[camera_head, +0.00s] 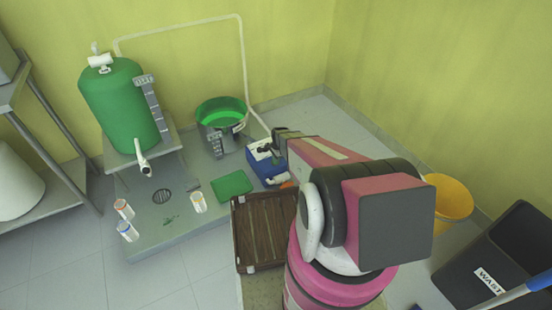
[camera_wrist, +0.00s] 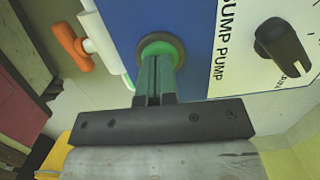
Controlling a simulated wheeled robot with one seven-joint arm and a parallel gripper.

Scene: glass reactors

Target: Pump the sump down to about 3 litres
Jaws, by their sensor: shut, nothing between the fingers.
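The pump is a blue box with a white label panel (camera_head: 264,168). In the wrist view its blue face (camera_wrist: 195,25) fills the top, with a black knob (camera_wrist: 282,45) on the white part marked PUMP. My gripper (camera_head: 272,148) is shut and empty at the pump. In the wrist view its fingers (camera_wrist: 157,62) point at a round green button in a grey ring (camera_wrist: 162,43), covering much of it; whether they touch it I cannot tell. The sump looks to be the round grey vessel of green liquid (camera_head: 222,107), with a scale plate (camera_head: 215,145); its reading is too small to tell.
An orange-handled valve (camera_wrist: 72,45) on a white pipe is beside the pump. A green tank (camera_head: 118,105) on a stand has a white tap. Several small bottles, a green mat (camera_head: 231,186), a brown tray (camera_head: 237,235), a yellow bucket (camera_head: 450,197) and a waste bin (camera_head: 500,250) stand around.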

